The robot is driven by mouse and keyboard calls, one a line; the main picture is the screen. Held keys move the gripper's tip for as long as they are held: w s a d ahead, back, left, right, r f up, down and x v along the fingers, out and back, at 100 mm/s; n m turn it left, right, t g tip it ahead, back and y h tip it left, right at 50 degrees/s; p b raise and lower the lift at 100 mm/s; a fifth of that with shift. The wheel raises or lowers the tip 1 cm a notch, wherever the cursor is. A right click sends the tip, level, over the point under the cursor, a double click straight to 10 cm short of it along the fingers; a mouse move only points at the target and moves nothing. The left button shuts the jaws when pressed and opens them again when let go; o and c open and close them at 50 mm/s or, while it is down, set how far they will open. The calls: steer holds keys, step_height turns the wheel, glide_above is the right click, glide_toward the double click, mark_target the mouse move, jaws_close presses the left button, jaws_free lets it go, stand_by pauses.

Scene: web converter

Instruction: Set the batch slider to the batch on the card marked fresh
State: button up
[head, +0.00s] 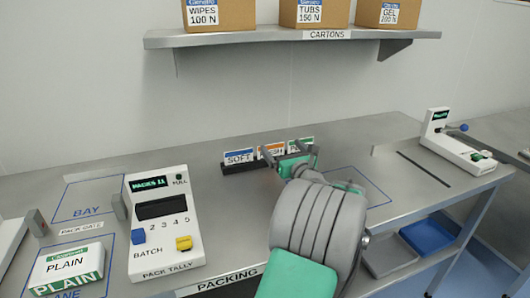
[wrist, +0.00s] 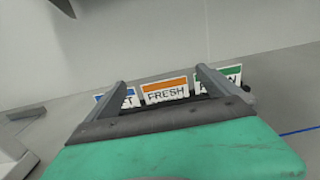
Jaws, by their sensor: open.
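The card marked FRESH, with an orange band (head: 272,149), stands in a dark holder between the SOFT card (head: 239,157) and a green-banded card (head: 300,143). In the wrist view the FRESH card (wrist: 165,91) shows between the fingers of my gripper (wrist: 160,82), which is open and empty. My gripper (head: 285,154) is in front of the cards; I cannot tell if it touches them. No batch number is readable on the card. The white pack tally (head: 168,265) has a blue knob (head: 138,237) left of the 2 on the BATCH scale, and a yellow knob (head: 184,243) at right.
A PLAIN carton (head: 66,266) lies at the front left near the BAY outline. A white device with a blue-ended lever (head: 455,150) stands at the right. Cartons sit on the shelf (head: 290,38) above. The bench between tally and cards is clear.

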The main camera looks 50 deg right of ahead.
steer(key=b, duration=0.1)
glide_toward(271, 151)
steer(key=shift+w+d+f, duration=0.1)
steer(key=shift+w+f, duration=0.05)
steer(key=shift+f, duration=0.15)
steer(key=x, duration=0.7)
steer(key=shift+w+d+r, duration=0.15)
steer(key=shift+w, duration=0.05)
steer(key=c, duration=1)
steer(key=shift+o, duration=0.2)
